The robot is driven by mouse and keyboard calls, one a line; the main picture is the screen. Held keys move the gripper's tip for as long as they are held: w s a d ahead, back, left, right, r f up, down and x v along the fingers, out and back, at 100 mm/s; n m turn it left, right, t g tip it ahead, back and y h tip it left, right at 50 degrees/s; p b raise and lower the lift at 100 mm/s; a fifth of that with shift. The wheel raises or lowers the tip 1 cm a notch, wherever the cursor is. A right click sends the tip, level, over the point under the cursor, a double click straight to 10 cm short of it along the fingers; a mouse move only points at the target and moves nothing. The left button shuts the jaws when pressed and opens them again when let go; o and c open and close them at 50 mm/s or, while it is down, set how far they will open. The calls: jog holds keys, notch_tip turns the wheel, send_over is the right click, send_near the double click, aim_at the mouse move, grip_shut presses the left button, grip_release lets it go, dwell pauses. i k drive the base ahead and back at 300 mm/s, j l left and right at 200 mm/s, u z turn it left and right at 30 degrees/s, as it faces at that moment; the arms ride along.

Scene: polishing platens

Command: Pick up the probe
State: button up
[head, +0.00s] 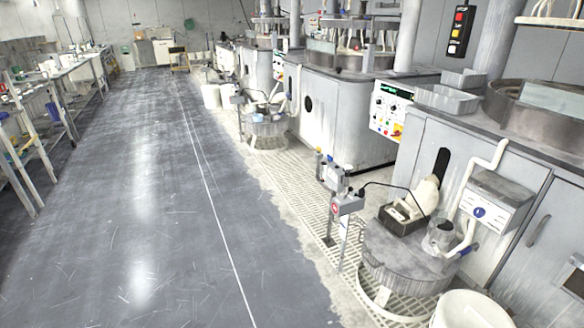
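I cannot make out the probe with certainty. At the right, a grey round stand (392,262) holds a dark tray (401,226) with small pale items and a cream bottle-like object (425,193) in or beside it. A grey metal cup (438,236) stands to the right of the tray. A thin black cable (385,184) arches from a grey box (346,205) on a post towards the tray; its far end is too small to tell. My gripper is not in view.
Large grey polishing machines (335,108) line the right side, with a control panel (392,110). A white bucket (470,312) stands at the lower right. Pale floor grating (305,205) borders the machines. The dark floor (150,200) is clear; benches (55,85) stand at left.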

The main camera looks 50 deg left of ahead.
aim_at(348, 169)
jog(key=u, duration=1.15)
jog(key=i+j+u, duration=0.35)
jog(key=i, duration=0.7)
jog(key=i+j+u, duration=0.1)
jog(key=i+u, duration=0.3)
jog(key=i, duration=0.6)
jog(key=i+z, duration=0.2)
jog(key=i, duration=0.2)
jog(key=i+j+z, duration=0.1)
jog(key=i+z, duration=0.15)
jog(key=i, duration=0.2)
jog(key=i+j+z, duration=0.2)
jog(key=i, duration=0.2)
jog(key=i+j+z, duration=0.25)
jog(key=i, duration=0.15)
jog(key=i+l+z, duration=0.15)
jog(key=i+z, duration=0.2)
jog(key=i, duration=0.35)
